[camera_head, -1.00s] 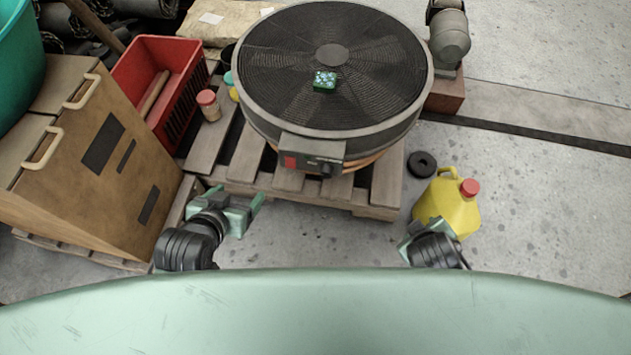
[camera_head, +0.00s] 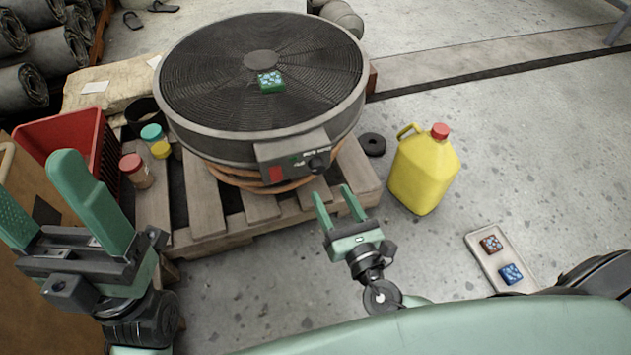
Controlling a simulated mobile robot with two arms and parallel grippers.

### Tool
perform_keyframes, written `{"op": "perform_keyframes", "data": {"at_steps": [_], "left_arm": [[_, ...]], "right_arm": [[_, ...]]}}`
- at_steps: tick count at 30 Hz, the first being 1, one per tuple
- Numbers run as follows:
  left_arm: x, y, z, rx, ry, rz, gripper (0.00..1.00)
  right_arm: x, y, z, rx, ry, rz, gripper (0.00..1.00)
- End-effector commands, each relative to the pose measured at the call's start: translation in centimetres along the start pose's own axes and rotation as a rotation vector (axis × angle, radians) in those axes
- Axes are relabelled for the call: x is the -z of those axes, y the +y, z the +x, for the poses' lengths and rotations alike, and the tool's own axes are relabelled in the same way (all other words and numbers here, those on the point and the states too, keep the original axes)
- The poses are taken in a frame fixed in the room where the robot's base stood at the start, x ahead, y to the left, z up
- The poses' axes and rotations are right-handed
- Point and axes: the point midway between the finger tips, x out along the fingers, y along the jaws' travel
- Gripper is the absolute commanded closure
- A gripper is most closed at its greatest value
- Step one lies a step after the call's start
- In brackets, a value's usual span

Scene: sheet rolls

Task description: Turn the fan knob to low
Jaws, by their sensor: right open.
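The round black fan (camera_head: 262,100) lies flat with its grille up on a wooden pallet. Its grey control box (camera_head: 290,152) faces me, with a red switch (camera_head: 276,175) and a dark fan knob (camera_head: 318,164). The knob's setting is too small to read. My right gripper (camera_head: 333,191) is open and empty, its fingers pointing up toward the control box, just below the knob in the picture and apart from it. My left gripper (camera_head: 35,178) is open and empty at the far left, in front of the red crate.
A small green patterned block (camera_head: 271,82) lies on the grille. A yellow jug (camera_head: 424,172) and a black ring (camera_head: 372,145) stand right of the pallet (camera_head: 205,203). Jars (camera_head: 136,171) and a red crate (camera_head: 60,140) are at left. A tray (camera_head: 476,236) holds two blocks at right.

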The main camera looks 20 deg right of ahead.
Motion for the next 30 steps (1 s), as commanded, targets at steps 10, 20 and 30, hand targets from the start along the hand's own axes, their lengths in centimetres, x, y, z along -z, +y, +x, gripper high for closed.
{"op": "perform_keyframes", "data": {"at_steps": [10,20,30], "left_arm": [[-0.2,0.0,-0.5,0.0,-0.002,0.0,0.24],[-0.2,0.0,-0.5,-0.002,0.001,0.001,0.24],[-0.2,0.0,-0.5,-0.002,0.0,0.0,0.24]], "right_arm": [[-0.1,-0.1,5.4,0.004,-0.004,0.007,0.45],[-0.1,-0.1,7.3,0.005,-0.001,0.007,0.45],[-0.1,-0.1,7.3,0.005,-0.001,0.008,0.95]]}}
